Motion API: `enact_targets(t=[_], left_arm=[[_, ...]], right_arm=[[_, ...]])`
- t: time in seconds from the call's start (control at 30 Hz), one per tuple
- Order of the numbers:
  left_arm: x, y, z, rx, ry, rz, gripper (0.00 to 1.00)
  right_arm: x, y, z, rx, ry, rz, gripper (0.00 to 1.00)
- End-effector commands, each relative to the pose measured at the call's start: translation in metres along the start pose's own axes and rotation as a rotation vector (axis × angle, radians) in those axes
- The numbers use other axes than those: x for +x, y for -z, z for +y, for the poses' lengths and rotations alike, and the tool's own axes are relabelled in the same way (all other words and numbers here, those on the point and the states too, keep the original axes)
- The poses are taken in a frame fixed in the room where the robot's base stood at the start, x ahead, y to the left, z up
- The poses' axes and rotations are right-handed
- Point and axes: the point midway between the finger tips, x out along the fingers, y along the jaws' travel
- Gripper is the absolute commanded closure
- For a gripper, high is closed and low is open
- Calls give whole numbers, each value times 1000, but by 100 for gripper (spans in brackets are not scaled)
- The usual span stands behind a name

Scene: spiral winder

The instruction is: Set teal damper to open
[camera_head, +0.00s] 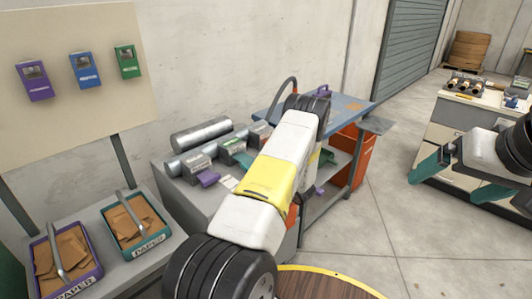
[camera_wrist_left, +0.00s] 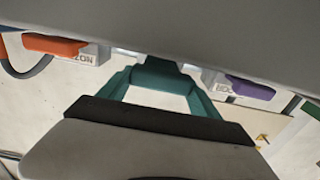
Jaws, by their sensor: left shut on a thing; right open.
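The teal damper (camera_head: 232,146) appears as the middle of a row of small grey boxes with coloured levers, on the grey bench in the head view. My left arm crosses in front of this area and hides most of the contact. In the left wrist view the teal fingers of my left gripper (camera_wrist_left: 158,68) converge at the top centre, shut on the teal damper's lever. The lever itself blends with the fingers, so its angle cannot be told. My right gripper (camera_head: 428,168) is open and empty at the right, away from the bench.
A purple lever (camera_wrist_left: 250,89) and an orange lever (camera_wrist_left: 55,45) flank my left gripper closely. Metal cylinders (camera_head: 201,134) lie behind the boxes. Paper trays (camera_head: 137,247) stand at lower left. A blue-topped table (camera_head: 345,106) is beyond; open floor lies to the right.

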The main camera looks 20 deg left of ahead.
Motion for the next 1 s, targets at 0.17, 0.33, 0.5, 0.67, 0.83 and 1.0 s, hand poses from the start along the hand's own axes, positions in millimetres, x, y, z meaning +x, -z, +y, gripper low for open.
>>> enact_targets(t=[0.17,0.33,0.5,0.67,0.83,1.0], left_arm=[[-14,0,0,0,-2,-2,100],[-15,-1,0,0,-2,-3,100],[-15,-1,0,0,-2,-3,6],[-14,0,0,0,-1,-2,5],[-15,0,0,0,-1,-1,5],[-33,0,1,1,-3,-2,5]], right_arm=[[0,0,0,0,0,0,5],[0,0,0,0,0,0,5],[0,0,0,0,0,0,5],[0,0,0,0,0,0,5],[0,0,0,0,0,0,5],[0,0,0,0,0,0,5]])
